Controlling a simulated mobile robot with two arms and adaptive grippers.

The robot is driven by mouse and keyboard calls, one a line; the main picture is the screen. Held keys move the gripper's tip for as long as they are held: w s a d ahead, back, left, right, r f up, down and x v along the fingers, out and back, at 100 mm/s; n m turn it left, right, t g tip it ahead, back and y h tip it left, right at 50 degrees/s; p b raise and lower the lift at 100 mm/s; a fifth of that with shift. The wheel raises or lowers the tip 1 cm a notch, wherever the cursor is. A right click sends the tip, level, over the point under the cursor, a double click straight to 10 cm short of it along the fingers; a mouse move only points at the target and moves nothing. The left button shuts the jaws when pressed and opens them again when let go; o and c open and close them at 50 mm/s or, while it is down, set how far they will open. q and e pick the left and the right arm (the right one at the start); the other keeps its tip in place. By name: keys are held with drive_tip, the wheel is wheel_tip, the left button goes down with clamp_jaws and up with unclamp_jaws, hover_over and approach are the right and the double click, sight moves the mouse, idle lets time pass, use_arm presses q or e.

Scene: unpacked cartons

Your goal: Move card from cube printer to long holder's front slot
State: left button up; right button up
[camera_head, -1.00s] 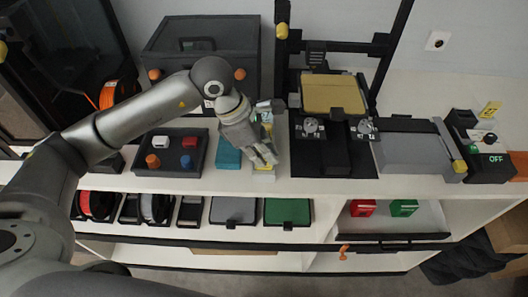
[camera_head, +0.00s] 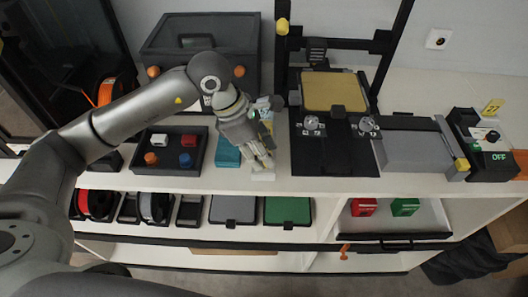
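My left gripper (camera_head: 262,158) reaches down over the shelf top, between a teal box (camera_head: 228,153) and the black base of the open-frame printer. Its fingers look close together over a pale, low object (camera_head: 262,174), which may be the long holder; its slots are mostly hidden. Small green and yellowish patches (camera_head: 266,104) show behind the gripper, too small to identify. A yellow card marked 27 (camera_head: 493,106) stands at the black box with the OFF display (camera_head: 485,150) at the far right. I cannot tell which device is the cube printer. My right gripper is not in view.
A black tray (camera_head: 139,171) with coloured pieces lies left of the gripper. The open-frame printer with its tan plate (camera_head: 334,91) and a grey box (camera_head: 418,160) stand to the right. A dark cabinet (camera_head: 187,28) stands behind. Spools and bins fill the lower shelf.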

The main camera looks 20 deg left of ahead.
use_arm(q)
drive_tip(key=v, duration=1.1)
drive_tip(key=shift+s, duration=0.1)
